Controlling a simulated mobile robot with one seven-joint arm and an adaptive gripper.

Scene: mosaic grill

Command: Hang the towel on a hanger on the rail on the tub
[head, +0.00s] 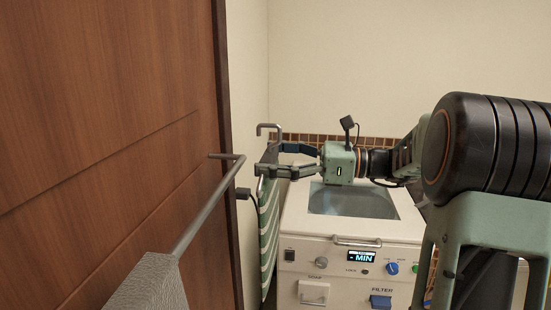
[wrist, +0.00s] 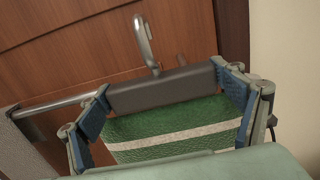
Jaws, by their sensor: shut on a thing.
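My gripper (head: 268,160) is shut on the dark bar of a hanger, which it holds level in the air left of the white machine. In the wrist view, the blue-padded fingers (wrist: 165,100) press on the two ends of the hanger bar (wrist: 165,86). The hanger's metal hook (head: 268,128) points up and is empty. A green and white striped towel (head: 268,235) hangs down from the hanger. The grey metal rail (head: 205,212) runs along the wooden panel, left of the hanger and apart from it. The rail (wrist: 55,104) also shows in the wrist view.
A wooden panel (head: 100,110) fills the left side. A grey textured piece (head: 155,285) stands at the rail's near end. The white machine (head: 345,255) with knobs and a display stands right of the towel. A pale wall (head: 400,60) closes the back.

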